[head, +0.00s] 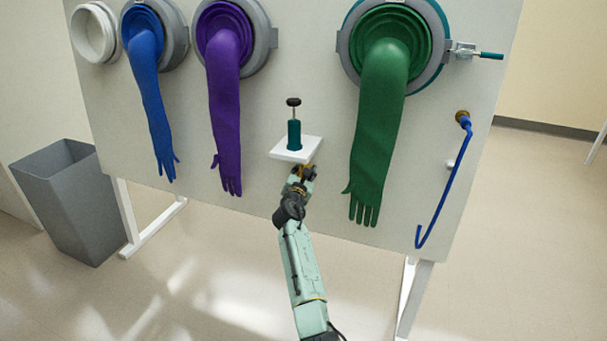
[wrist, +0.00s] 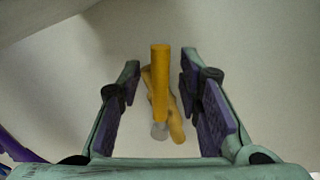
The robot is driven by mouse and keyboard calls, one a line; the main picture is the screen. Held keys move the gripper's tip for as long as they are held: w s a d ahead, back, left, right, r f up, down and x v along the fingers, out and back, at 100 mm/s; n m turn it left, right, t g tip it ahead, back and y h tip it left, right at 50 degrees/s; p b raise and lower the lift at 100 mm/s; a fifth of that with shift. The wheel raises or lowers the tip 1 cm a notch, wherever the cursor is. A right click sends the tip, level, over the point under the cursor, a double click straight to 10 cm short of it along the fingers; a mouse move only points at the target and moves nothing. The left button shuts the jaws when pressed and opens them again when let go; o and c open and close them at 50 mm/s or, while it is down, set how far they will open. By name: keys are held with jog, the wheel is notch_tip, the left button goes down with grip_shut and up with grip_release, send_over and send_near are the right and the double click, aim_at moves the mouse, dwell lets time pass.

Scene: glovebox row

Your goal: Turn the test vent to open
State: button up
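The test vent appears to be the yellow valve whose bar-like handle (wrist: 160,78) stands in the middle of the wrist view. A grey round end shows at the bottom of the bar, and a second, slanted yellow piece lies behind it. In the head view a little yellow (head: 307,171) shows under the white shelf, mostly hidden by my gripper (head: 301,174). In the wrist view my gripper (wrist: 161,85) is open. Its two purple-padded fingers stand on either side of the handle, with a visible gap on each side.
The white shelf (head: 280,153) just above my gripper carries a teal pump (head: 294,134) with a black knob. A purple glove (head: 225,110) hangs to the left and a green glove (head: 378,130) to the right. A blue hose (head: 448,190) hangs farther right.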

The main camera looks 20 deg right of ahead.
jog(key=v, duration=1.2)
jog(key=shift+c, duration=0.3)
